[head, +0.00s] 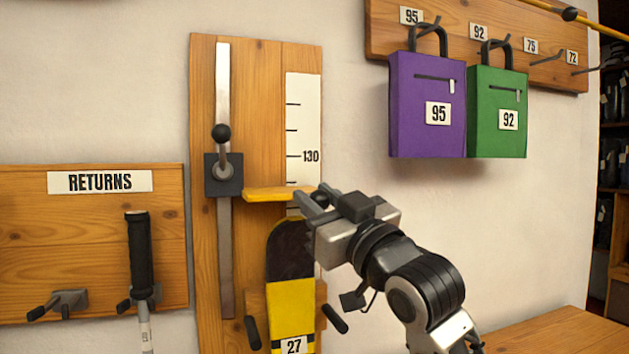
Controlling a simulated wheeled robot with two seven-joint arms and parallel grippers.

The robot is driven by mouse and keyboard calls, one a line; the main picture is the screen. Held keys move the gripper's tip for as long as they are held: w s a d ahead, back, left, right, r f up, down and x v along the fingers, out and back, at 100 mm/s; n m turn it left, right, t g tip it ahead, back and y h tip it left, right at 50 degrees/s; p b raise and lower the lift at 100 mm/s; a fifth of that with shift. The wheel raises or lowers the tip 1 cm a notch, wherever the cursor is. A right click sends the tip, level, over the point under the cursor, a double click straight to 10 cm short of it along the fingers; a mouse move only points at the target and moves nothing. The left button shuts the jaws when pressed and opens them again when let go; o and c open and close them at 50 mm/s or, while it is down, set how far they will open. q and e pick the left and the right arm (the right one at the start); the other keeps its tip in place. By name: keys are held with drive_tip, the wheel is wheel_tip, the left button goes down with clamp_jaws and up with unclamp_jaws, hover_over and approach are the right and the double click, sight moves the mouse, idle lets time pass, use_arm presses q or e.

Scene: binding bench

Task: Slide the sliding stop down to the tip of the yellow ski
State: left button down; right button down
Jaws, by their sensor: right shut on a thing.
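The sliding stop (223,174) is a dark block with a round black knob on a vertical metal rail (223,90) of the wooden measuring board. Its yellow bar (270,194) sticks out to the right, across the white scale below the 130 mark. The yellow ski (291,303) stands upright below the bar, with a dark rounded tip (290,240) and a 27 label. A small gap shows between bar and tip. My right gripper (316,197) is shut on the bar's right end, and its fingers partly hide that end. My left gripper is out of view.
Dark pegs (253,333) flank the ski low on the board. A RETURNS board (90,235) with hooks and a black-gripped pole (140,252) is at left. Purple (427,120) and green (497,135) bags hang at upper right. A wooden bench top (560,335) is at lower right.

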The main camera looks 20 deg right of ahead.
wheel_tip(320, 180, down, 3)
drive_tip(key=shift+r+b, duration=0.2)
drive_tip(key=shift+b, duration=0.2)
drive_tip(key=c, duration=1.1)
unclamp_jaws()
